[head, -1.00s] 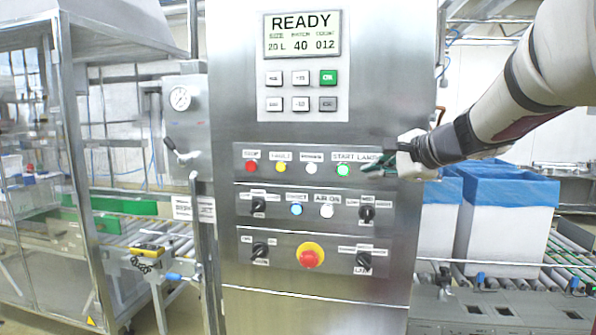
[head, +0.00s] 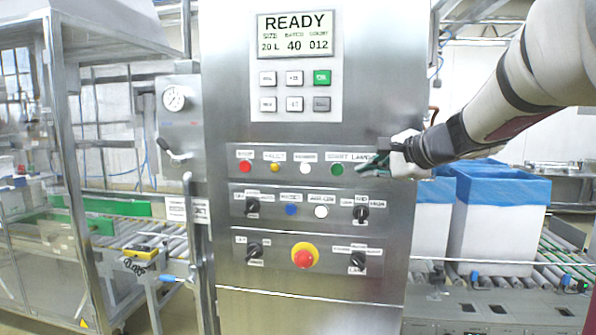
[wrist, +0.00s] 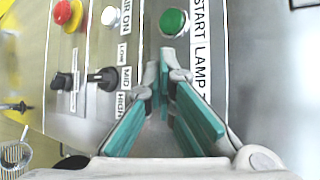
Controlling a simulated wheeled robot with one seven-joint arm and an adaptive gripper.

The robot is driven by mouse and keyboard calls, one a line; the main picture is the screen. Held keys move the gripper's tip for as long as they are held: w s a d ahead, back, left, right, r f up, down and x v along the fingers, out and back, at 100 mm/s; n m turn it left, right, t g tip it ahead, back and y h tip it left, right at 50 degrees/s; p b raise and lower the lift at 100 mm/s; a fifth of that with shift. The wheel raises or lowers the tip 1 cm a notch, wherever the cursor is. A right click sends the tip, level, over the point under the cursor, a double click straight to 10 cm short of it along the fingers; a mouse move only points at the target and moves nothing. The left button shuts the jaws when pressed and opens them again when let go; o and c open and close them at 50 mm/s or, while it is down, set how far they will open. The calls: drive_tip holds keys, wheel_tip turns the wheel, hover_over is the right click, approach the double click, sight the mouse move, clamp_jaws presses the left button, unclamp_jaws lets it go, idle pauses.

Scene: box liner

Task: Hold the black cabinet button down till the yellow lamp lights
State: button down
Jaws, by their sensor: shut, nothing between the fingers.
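The yellow lamp (head: 275,167) is in the top row of the steel cabinet's panel (head: 240,215), under a label that seems to read FAULT. It looks dull amber now, not glowing. I see no black push button; the spot under the LAMP label, right of the green button (head: 337,169), is covered by my fingers. My gripper (head: 362,165) is shut and empty, its tips at that spot. In the wrist view the shut fingertips (wrist: 165,70) are just below the green button (wrist: 173,22), beside the LAMP label. Whether they touch the panel I cannot tell.
Black selector knobs (head: 361,213) sit below my fingers, with a red emergency stop (head: 304,257) lower down. A display (head: 295,36) and keypad are above. Blue-lined boxes (head: 500,215) stand on rollers at right. A gauge (head: 174,98) is at left.

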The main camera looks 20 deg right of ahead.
drive_tip(key=shift+s+a, duration=0.4)
drive_tip(key=shift+s, duration=0.15)
drive_tip(key=s+a, duration=0.1)
drive_tip(key=s, duration=0.1)
drive_tip(key=s+a, duration=0.1)
drive_tip(key=s, duration=0.1)
drive_tip(key=shift+a, duration=0.4)
